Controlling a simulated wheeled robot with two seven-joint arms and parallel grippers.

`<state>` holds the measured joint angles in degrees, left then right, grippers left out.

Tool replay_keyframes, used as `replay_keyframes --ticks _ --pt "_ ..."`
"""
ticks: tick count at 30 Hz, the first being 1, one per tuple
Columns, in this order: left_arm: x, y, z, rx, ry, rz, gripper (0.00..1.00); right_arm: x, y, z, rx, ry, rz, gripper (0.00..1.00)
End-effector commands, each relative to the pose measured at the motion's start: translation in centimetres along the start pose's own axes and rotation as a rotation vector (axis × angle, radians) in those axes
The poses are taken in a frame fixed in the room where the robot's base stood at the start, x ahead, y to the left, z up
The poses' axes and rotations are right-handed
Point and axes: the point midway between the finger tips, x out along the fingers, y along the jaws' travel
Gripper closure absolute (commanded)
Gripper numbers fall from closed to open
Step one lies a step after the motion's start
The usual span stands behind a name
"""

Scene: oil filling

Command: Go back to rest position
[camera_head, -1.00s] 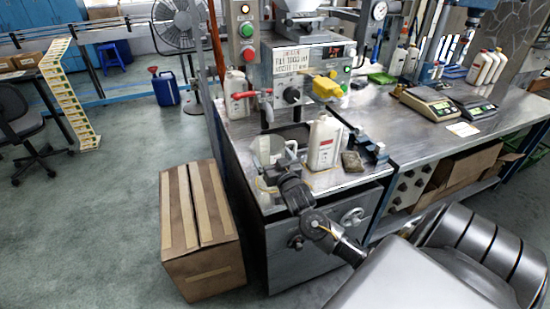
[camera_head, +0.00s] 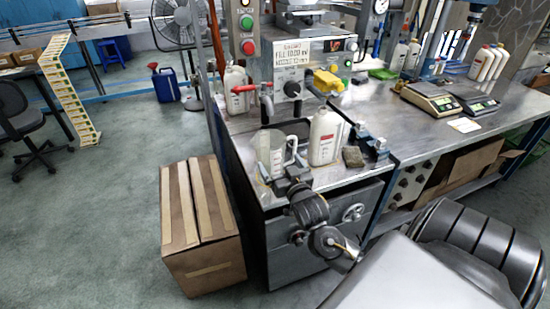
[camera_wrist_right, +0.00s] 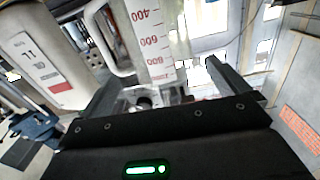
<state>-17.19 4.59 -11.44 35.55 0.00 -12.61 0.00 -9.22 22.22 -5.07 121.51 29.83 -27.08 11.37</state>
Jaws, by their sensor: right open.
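A clear measuring jug (camera_head: 272,152) with a handle stands upright on the steel top of the filling station (camera_head: 230,128). In the right wrist view its red scale (camera_wrist_right: 150,45) shows between and beyond my fingers. My right gripper (camera_head: 277,178) is open at the near side of the jug. Its two fingers spread wide in the right wrist view (camera_wrist_right: 168,88), with no object visibly clamped. I cannot tell whether a finger touches the jug. My left gripper is not in view.
A white labelled bottle (camera_head: 325,137) stands right of the jug, with a blue clamp-like fixture (camera_head: 370,143) beyond it. A cardboard box (camera_head: 200,225) sits on the floor at left. Scales (camera_head: 430,98) stand on the right bench.

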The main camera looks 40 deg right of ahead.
Motion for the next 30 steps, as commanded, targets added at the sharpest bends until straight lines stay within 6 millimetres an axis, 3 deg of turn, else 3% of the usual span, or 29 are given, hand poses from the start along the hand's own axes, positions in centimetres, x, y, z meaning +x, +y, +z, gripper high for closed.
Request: replay_keyframes --ticks 3,9,23,26,30 --pt "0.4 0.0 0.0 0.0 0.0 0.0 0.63 -2.1 0.0 0.2 0.001 -0.002 -0.001 0.0" --pt "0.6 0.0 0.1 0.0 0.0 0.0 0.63 -3.9 0.0 0.0 0.0 0.0 0.0 0.0" --pt "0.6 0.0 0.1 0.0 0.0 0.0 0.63 -4.3 -0.1 0.2 -0.002 -0.012 -0.004 0.0" --pt "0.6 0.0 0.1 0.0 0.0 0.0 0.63 -5.3 -1.0 2.0 -0.011 -0.095 -0.027 0.0" --pt "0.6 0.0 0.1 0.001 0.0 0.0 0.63 -9.5 -3.8 7.8 -0.059 -0.375 -0.111 0.0"
